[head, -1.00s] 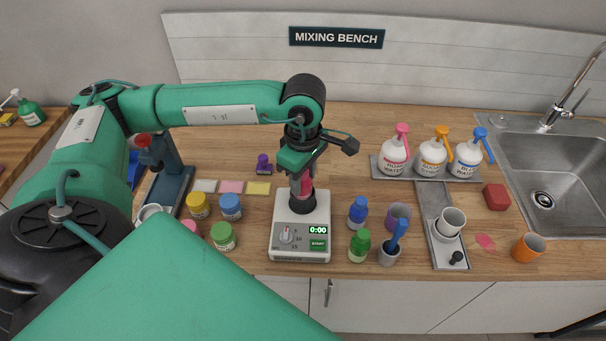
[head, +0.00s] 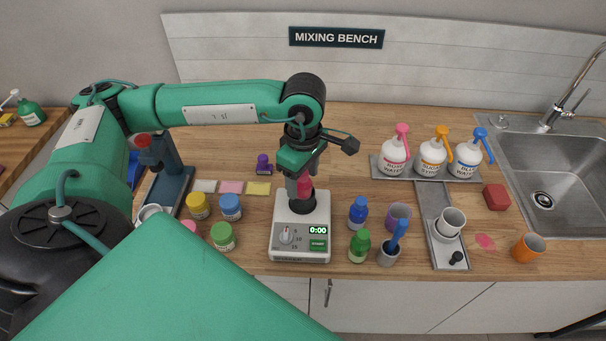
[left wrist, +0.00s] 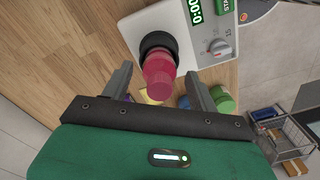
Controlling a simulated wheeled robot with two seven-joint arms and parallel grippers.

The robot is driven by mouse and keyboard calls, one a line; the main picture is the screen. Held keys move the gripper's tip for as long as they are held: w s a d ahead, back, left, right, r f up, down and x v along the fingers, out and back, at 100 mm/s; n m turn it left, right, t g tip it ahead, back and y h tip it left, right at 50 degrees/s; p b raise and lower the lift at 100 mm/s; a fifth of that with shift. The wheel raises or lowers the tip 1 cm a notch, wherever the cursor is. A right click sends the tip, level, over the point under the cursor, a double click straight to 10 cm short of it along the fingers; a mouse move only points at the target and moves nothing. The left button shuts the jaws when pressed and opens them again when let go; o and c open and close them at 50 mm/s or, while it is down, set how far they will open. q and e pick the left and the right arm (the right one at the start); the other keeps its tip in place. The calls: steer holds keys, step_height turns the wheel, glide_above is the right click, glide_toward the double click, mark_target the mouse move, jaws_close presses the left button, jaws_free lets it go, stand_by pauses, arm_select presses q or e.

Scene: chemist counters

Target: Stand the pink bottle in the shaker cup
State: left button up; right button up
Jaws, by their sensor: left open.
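The pink bottle (head: 305,186) stands in the black shaker cup (head: 302,205) on top of the white shaker machine (head: 288,250). In the left wrist view the pink bottle (left wrist: 159,78) rises from the black cup (left wrist: 158,44), its lower end hidden inside the ring. My left gripper (head: 303,180) is over the cup with its fingers apart, one on each side of the bottle. In the left wrist view gaps show between the bottle and both fingers of my left gripper (left wrist: 158,82). My right gripper is not in view.
A blue bottle (head: 357,213) and a green bottle (head: 359,247) stand right of the machine, near cups. Jars with yellow (head: 198,206), blue (head: 231,207) and green (head: 223,237) lids stand left. Pump bottles (head: 434,152) stand at the back right.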

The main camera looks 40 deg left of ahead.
arm_select(q)
step_height(320, 180, up, 11)
steer(key=shift+w+f+b, duration=0.1)
steer(key=shift+f+b, duration=0.05)
steer(key=shift+b, duration=1.05)
steer(key=shift+r, duration=0.6)
steer(key=shift+r, duration=0.1)
